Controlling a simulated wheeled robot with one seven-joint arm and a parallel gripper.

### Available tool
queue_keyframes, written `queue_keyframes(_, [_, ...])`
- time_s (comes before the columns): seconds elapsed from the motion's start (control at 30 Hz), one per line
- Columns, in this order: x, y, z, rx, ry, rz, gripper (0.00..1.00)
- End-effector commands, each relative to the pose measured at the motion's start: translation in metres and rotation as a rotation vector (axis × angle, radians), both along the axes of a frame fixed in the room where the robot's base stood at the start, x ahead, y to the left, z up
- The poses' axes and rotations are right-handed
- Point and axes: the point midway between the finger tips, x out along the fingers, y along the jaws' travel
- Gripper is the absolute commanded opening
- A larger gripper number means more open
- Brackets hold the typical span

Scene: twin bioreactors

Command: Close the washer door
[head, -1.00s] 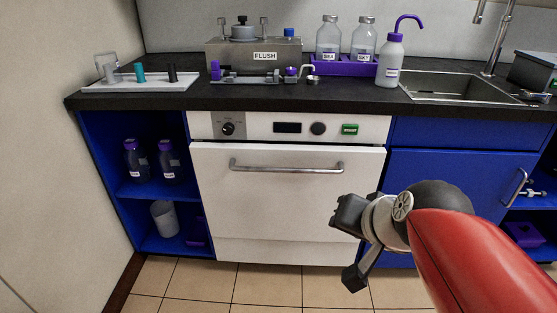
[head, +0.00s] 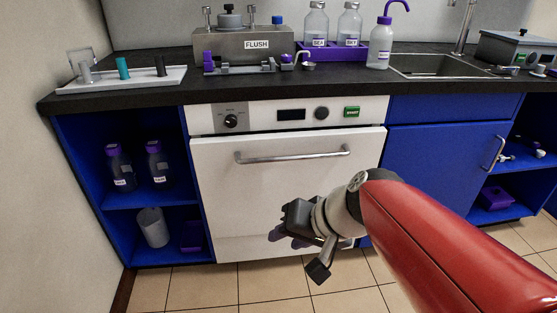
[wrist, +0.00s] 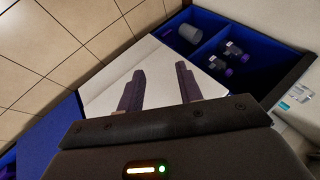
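The white washer door (head: 230,190) with its bar handle (head: 292,155) stands upright under the washer's control panel. A thin dark line runs along its top edge; I cannot tell whether it is fully shut or slightly ajar. My gripper (head: 285,240) is in front of the door's lower right part, below the handle, and hides some of it. In the wrist view, my gripper's two purple fingers (wrist: 160,68) are apart with nothing between them. They point toward the white door (wrist: 159,58); whether they touch it is unclear.
The control panel (head: 265,115) has a dial and a green button. Blue shelves (head: 150,197) with bottles and a grey beaker are at left. A blue cupboard (head: 432,165) is at right. The dark worktop (head: 120,97) overhangs above. Tiled floor (head: 265,285) lies in front.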

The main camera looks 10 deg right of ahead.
Motion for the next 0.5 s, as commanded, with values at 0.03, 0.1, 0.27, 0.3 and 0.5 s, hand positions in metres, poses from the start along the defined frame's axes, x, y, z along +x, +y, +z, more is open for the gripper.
queue_keyframes(0.03, [0.008, 0.005, -0.004, 0.04, 0.003, -0.014, 0.36])
queue_keyframes(0.1, [0.02, 0.013, -0.005, 0.102, -0.002, -0.032, 0.36])
queue_keyframes(0.27, [0.058, 0.027, -0.007, 0.276, -0.025, -0.102, 0.36])
queue_keyframes(0.3, [0.071, 0.028, -0.007, 0.329, -0.036, -0.128, 0.36])
queue_keyframes(0.5, [0.157, 0.001, -0.014, 0.637, -0.138, -0.355, 0.36])
